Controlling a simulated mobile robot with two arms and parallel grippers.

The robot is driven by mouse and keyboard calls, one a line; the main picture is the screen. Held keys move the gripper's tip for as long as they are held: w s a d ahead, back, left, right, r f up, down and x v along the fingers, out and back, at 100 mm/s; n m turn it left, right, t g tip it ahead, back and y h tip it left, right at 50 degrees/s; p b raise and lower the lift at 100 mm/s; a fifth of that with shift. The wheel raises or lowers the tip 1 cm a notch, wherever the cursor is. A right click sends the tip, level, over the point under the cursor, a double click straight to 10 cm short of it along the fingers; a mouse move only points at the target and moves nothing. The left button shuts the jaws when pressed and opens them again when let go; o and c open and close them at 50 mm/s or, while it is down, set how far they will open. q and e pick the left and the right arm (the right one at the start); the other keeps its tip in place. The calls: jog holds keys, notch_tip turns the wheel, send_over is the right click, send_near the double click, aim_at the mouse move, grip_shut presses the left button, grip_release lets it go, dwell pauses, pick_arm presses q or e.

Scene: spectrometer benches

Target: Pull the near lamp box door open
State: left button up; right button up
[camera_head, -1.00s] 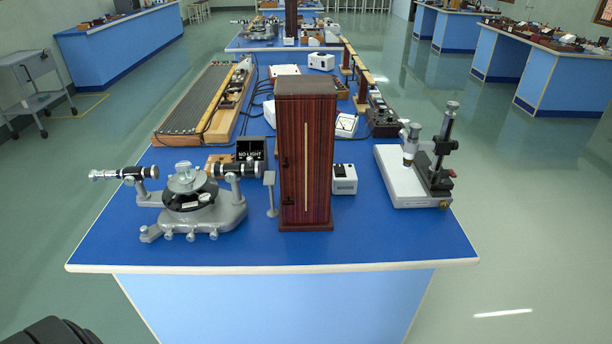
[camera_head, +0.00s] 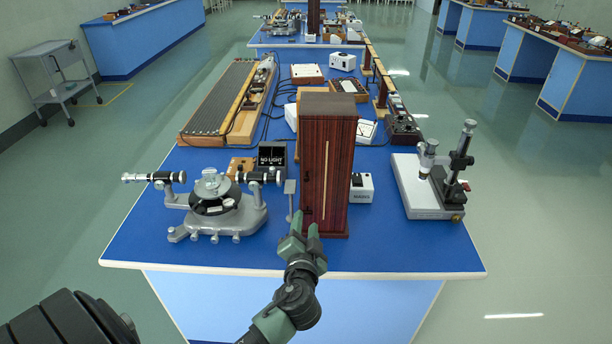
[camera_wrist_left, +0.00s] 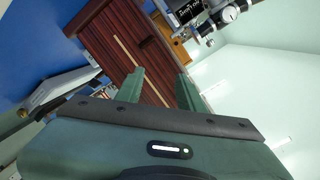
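The near lamp box (camera_head: 327,168) is a tall dark-red wooden box, upright on the near blue bench, with a pale vertical strip on its front. Its door looks shut. My left gripper (camera_head: 306,226) is in front of the box's lower left front in the head view. Its two fingers are apart. In the left wrist view the lamp box (camera_wrist_left: 128,45) lies beyond the open fingers (camera_wrist_left: 160,88), with a dark small part on its face. Whether a finger touches the box I cannot tell. My right gripper is not in view.
A grey spectrometer (camera_head: 214,207) stands left of the box, with a thin post (camera_head: 290,197) between. A white power box (camera_head: 362,188) and a microscope stand (camera_head: 430,185) are to the right. The bench's front edge (camera_head: 250,272) is clear.

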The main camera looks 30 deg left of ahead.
pick_arm(q)
jog(key=t+y, duration=0.1)
send_near(307, 180)
jog(key=x, duration=0.2)
jog(key=p+x, duration=0.2)
jog(key=x, duration=0.4)
jog(key=shift+p, duration=0.35)
jog(key=shift+w+a+f, duration=0.1)
jog(key=shift+w+a, duration=0.25)
jog(key=shift+w, duration=0.05)
grip_shut()
jog(key=shift+t, duration=0.3)
